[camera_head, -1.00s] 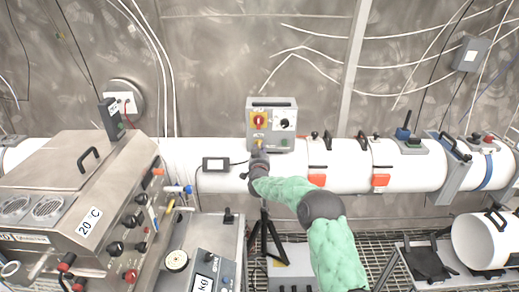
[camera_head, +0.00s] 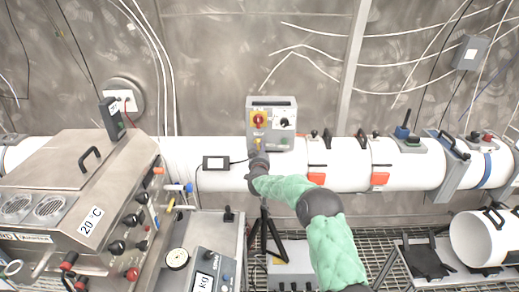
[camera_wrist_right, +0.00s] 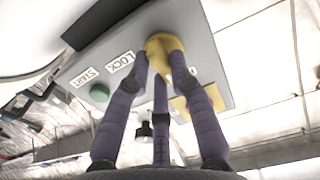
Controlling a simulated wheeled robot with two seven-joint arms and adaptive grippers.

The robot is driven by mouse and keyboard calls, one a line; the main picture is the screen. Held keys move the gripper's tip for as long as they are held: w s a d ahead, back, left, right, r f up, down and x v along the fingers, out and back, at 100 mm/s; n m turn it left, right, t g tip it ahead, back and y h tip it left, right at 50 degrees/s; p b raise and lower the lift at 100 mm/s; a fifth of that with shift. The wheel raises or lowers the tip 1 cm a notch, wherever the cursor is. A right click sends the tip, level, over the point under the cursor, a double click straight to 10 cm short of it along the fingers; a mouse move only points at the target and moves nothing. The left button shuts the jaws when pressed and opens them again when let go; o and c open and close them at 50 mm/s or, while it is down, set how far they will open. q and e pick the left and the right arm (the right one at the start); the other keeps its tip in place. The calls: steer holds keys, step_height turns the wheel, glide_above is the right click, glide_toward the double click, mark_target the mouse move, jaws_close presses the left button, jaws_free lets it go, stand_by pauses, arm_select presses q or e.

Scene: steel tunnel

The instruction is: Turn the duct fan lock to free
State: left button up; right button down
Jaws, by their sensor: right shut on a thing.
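The duct fan control box (camera_head: 286,104) is a grey box on top of the white duct, at the centre of the head view. It has a red knob on a yellow plate (camera_head: 258,119) and a black dial (camera_head: 284,123). In the right wrist view its face carries a LOCK label (camera_wrist_right: 120,62), a START label and a green button (camera_wrist_right: 99,93). My right gripper (camera_head: 258,153) is at the box's lower left; in the wrist view its purple fingers (camera_wrist_right: 160,68) are shut around the yellow lock knob (camera_wrist_right: 163,42). The fingers partly hide the knob. My left gripper is out of view.
The white duct (camera_head: 345,176) runs across behind my right arm, with orange-tabbed clamps. A small black-framed display (camera_head: 215,163) sits on the duct left of my gripper. A steel machine (camera_head: 60,190) and a scale fill the left foreground. A tripod (camera_head: 264,235) stands below.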

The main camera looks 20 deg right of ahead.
steer(key=c, duration=1.1)
jaws_free()
steer(key=shift+f, duration=0.1)
steer(key=shift+s, duration=0.1)
steer(key=v, duration=1.1)
steer(key=shift+s+a, duration=0.25)
steer(key=shift+s, duration=0.1)
